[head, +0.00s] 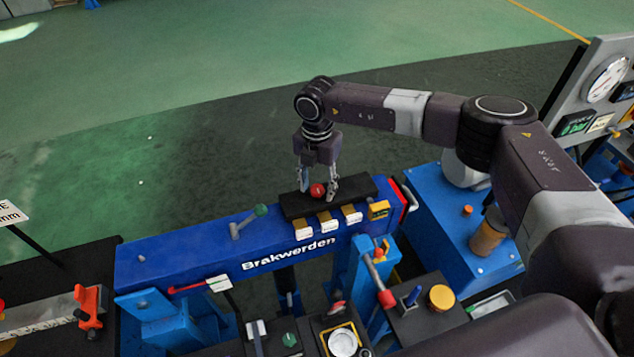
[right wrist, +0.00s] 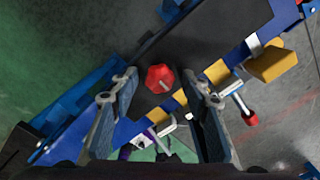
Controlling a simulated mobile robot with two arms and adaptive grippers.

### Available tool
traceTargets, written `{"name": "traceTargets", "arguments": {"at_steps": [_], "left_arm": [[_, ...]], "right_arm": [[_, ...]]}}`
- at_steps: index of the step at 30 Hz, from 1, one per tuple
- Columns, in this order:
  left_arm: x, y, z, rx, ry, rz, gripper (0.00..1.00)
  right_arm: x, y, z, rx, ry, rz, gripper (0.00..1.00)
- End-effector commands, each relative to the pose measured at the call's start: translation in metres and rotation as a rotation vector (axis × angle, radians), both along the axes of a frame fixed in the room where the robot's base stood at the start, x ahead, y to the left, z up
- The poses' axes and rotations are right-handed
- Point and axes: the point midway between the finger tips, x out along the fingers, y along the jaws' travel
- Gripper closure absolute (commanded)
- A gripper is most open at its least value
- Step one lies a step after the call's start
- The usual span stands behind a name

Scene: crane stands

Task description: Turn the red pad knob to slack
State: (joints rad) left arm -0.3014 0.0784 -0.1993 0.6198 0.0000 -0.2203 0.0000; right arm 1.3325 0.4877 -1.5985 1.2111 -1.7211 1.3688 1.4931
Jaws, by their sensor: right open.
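The red pad knob (head: 317,190) sits on a black plate (head: 360,186) on top of the blue beam marked "Brakwerden" (head: 210,250). In the right wrist view the red knob (right wrist: 160,78) lies ahead of the fingertips, between their lines, with a pale pointer mark on its face. My right gripper (head: 319,196) points down over the plate, its two fingers on either side of the knob in the head view. The right gripper (right wrist: 165,85) is open and empty; whether a finger touches the knob I cannot tell. My left gripper is not in view.
Small labelled yellow-and-white blocks (head: 327,222) line the front of the plate. A lever with a green ball (head: 260,210) stands left of it. A red-ended handle (head: 386,298) sticks out in front. A blue cabinet (head: 450,230) stands at right. The floor behind is clear.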

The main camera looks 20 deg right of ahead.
Motion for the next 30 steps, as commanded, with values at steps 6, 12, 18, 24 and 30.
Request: {"name": "traceTargets", "arguments": {"at_steps": [6, 12, 18, 24, 30], "left_arm": [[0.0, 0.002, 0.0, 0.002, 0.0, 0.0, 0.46], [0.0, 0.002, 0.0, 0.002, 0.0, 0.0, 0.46], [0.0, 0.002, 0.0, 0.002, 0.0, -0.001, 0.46], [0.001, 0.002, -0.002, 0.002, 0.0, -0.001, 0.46], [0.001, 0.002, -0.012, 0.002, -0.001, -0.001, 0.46]], "right_arm": [[0.0, 0.0, -0.001, 0.0, 0.0, 0.0, 0.57], [0.0, 0.0, -0.001, 0.001, -0.001, 0.0, 0.77], [0.0, 0.0, -0.001, 0.001, -0.001, 0.0, 0.99], [0.0, 0.0, -0.001, 0.001, -0.001, 0.011, 1.0], [0.001, 0.0, -0.003, 0.002, -0.001, 0.077, 1.0]]}}
